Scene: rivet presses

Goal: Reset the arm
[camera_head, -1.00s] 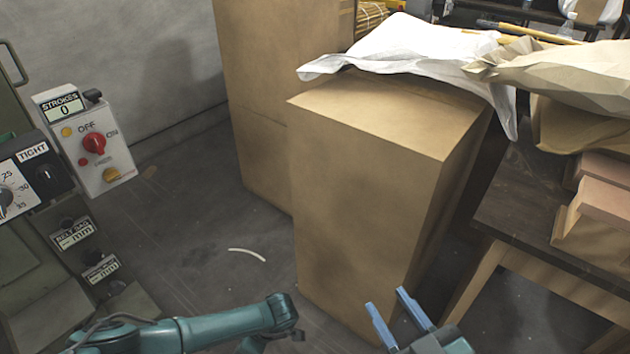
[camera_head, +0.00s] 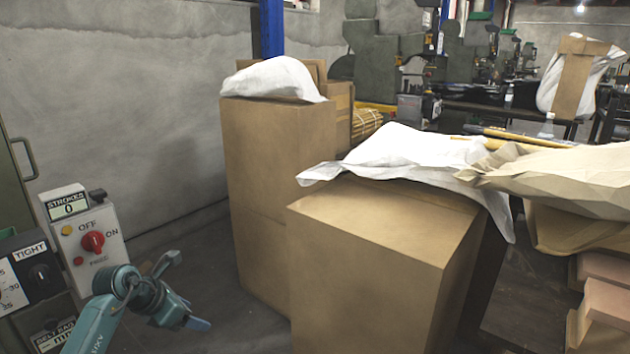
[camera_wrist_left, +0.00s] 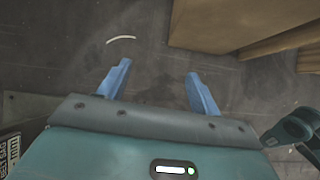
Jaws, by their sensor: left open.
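My left arm comes in from the lower left in the head view, bent in front of the control boxes. My left gripper (camera_head: 192,318) hangs low there, left of the front cardboard box, with a blue finger showing. The left wrist view shows the same gripper (camera_wrist_left: 158,82) from behind. Its two blue fingers are wide apart with nothing between them, above the dark floor. A teal part of mine shows at the right edge of that view. My right gripper is not seen in the head view.
A switch box (camera_head: 88,240) with a STROKES counter and a TIGHT dial panel (camera_head: 38,272) stand close at left. Large cardboard boxes (camera_head: 375,265) (camera_head: 275,150) stand at centre, topped with white sheets. A white curved strip (camera_wrist_left: 121,39) lies on the floor.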

